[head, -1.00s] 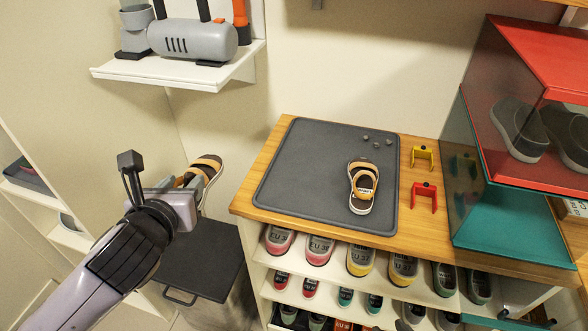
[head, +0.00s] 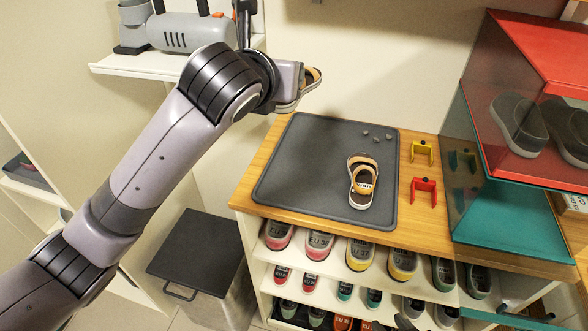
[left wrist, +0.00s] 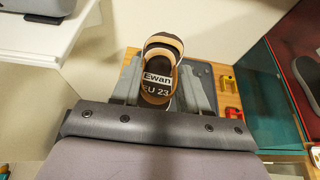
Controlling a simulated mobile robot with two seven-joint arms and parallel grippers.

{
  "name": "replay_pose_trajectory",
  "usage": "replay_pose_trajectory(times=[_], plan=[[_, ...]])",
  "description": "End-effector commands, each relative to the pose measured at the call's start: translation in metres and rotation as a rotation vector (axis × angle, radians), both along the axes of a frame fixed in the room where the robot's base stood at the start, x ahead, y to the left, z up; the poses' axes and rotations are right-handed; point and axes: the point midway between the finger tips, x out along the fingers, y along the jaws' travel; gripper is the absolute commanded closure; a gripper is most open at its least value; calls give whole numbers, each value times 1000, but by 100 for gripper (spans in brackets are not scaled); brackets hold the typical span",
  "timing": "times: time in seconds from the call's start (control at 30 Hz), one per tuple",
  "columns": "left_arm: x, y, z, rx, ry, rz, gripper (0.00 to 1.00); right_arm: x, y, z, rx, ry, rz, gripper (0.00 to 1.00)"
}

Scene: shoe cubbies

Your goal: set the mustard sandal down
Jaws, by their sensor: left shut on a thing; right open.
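My left gripper (left wrist: 160,88) is shut on a mustard sandal (left wrist: 158,62) with tan straps, a dark footbed and a label reading "Ewan EU 23". In the head view this sandal (head: 308,82) is held up near the wall, above the back left of the mat, partly hidden by my wrist. A similar mustard sandal (head: 362,182) lies on the right part of the grey mat (head: 300,170), label showing, apart from my grippers. My right gripper (head: 524,316) is open and empty at the bottom right, partly cut off by the frame edge.
Small grey stones (head: 376,136) lie at the mat's back right. A yellow bracket (head: 422,152) and a red bracket (head: 424,190) stand right of it. Teal and red boxes (head: 510,235) flank the bench at right. A wall shelf (head: 150,68) is at left. The mat's left side is clear.

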Motion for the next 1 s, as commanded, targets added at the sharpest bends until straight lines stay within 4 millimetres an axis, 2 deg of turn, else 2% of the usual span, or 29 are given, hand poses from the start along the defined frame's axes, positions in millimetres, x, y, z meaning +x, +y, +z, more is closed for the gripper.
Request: replay_pose_trajectory(times=[0.2,0.3,0.37,0.8,1.0], plan=[[0,0,-1,0,-1,1,88,0,0,0,0,0,0,57],[0,1,-10,0,1,1,88,0,0,-1,0,0,0,57],[0,1,-22,-1,4,1,88,0,0,-2,0,0,0,57],[-1,1,-134,0,4,2,88,0,0,-11,0,0,0,57],[0,1,-156,0,-1,2,88,0,0,-12,0,0,0,57]])
